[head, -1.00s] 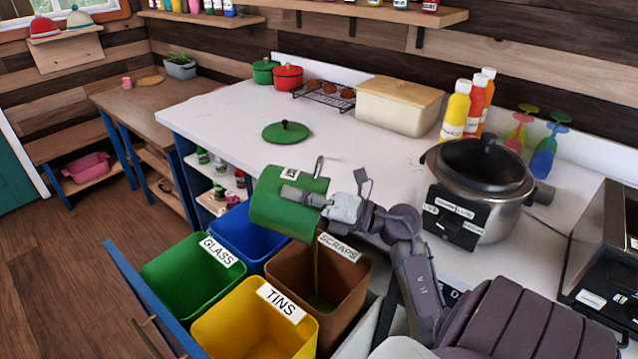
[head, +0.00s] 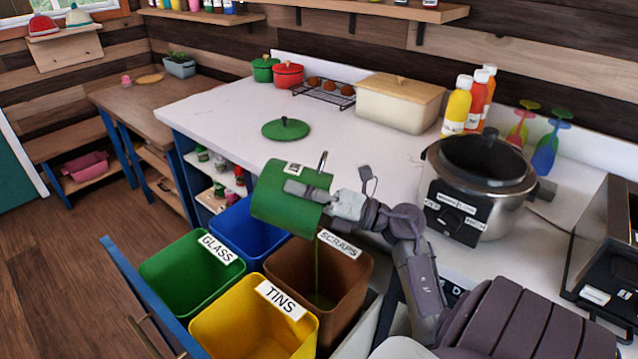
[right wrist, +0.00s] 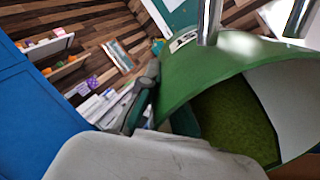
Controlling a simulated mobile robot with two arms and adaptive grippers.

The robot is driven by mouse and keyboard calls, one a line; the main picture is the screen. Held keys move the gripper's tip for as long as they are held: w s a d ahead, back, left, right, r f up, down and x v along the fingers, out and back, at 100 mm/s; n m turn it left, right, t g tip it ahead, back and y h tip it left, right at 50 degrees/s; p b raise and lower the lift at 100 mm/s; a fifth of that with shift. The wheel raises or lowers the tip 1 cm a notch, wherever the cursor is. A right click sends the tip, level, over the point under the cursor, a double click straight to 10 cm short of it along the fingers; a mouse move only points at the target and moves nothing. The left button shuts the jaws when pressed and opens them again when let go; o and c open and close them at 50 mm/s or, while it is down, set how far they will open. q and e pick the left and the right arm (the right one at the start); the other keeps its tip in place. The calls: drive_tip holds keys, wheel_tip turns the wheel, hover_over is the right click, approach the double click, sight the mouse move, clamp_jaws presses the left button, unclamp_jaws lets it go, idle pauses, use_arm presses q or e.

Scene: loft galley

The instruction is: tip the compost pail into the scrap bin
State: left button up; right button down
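The green compost pail (head: 277,208) is tilted over the brown scrap bin (head: 287,272), which is labelled SCRAPS. A thin green stream falls from the pail's lower right edge into this bin, and green matter shows at the bin's bottom. My right gripper (head: 300,189) is shut on the pail's side and holds it above the bins. In the right wrist view the open pail (right wrist: 205,72) shows green scraps (right wrist: 232,122) still inside. The green lid (head: 285,129) lies flat on the white counter. My left gripper is not in view.
The bin stands in an open drawer with a green GLASS bin (head: 180,268), a yellow TINS bin (head: 235,325) and a blue bin (head: 240,232). A steel cooker (head: 480,190) stands right of my arm. The counter middle is mostly clear.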

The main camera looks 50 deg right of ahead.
sight(311, 185)
drive_tip(key=shift+s+d+b, duration=0.1)
drive_tip(key=shift+s+b, duration=0.1)
drive_tip(key=shift+b, duration=0.15)
drive_tip(key=shift+s+d+r+t+y+b, duration=0.3)
drive_tip(key=shift+s+r+t+b, duration=0.15)
drive_tip(key=shift+b, duration=0.2)
drive_tip(key=shift+s+d+r+t+y+b, duration=0.25)
drive_tip(key=shift+s+r+t+b, duration=0.2)
drive_tip(key=shift+b, duration=0.2)
idle(1.4)
drive_tip(key=s+d+r+t+y+b, duration=0.1)
drive_tip(key=s+d+r+t+b, duration=0.1)
drive_tip(key=r, duration=0.3)
drive_tip(key=shift+s+t+y, duration=0.35)
drive_tip(key=shift+s+t, duration=0.15)
drive_tip(key=shift+s, duration=0.25)
idle(3.1)
